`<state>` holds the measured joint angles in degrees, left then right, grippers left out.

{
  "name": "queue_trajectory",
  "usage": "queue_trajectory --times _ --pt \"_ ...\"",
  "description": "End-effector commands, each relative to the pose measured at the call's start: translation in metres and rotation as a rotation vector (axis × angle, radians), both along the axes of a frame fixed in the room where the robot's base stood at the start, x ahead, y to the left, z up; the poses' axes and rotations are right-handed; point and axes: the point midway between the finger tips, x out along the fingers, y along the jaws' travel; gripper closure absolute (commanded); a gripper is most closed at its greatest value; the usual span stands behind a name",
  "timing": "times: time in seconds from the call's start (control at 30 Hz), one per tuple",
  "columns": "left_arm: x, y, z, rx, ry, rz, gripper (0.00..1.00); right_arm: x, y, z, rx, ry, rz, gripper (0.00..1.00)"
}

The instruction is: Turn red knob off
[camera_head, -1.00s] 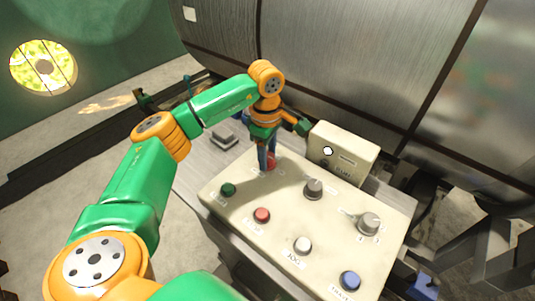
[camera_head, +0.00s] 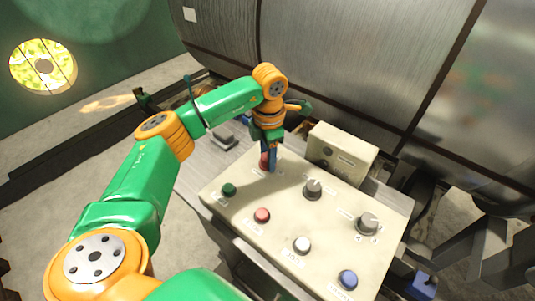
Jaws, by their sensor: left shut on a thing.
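The red knob (camera_head: 264,161) sits at the back left of the cream control panel (camera_head: 325,222), partly hidden by my left gripper. My left gripper (camera_head: 268,162) reaches down from above with its fingers around the knob and is shut on it. The knob's pointer direction cannot be made out. My right gripper is not in view.
The panel also carries a green button (camera_head: 229,190), a red button (camera_head: 262,215), a white button (camera_head: 302,245), a blue button (camera_head: 348,280) and two grey knobs (camera_head: 313,189). A cream box (camera_head: 342,150) stands behind the panel. A large metal cylinder (camera_head: 330,60) fills the back.

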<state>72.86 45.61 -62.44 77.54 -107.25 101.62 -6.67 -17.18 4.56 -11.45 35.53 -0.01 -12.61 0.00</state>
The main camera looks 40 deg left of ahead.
Motion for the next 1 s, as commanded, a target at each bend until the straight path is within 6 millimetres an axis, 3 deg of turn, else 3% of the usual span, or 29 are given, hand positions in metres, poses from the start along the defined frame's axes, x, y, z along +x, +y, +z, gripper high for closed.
queue_trajectory --times 0.5,1.0 --pt "0.0016 0.0006 0.0018 0.001 -0.004 0.46 1.0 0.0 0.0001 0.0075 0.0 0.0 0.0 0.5" --pt "0.0019 0.0008 0.0016 0.001 -0.004 0.692 1.0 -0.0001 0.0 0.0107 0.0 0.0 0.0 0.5"
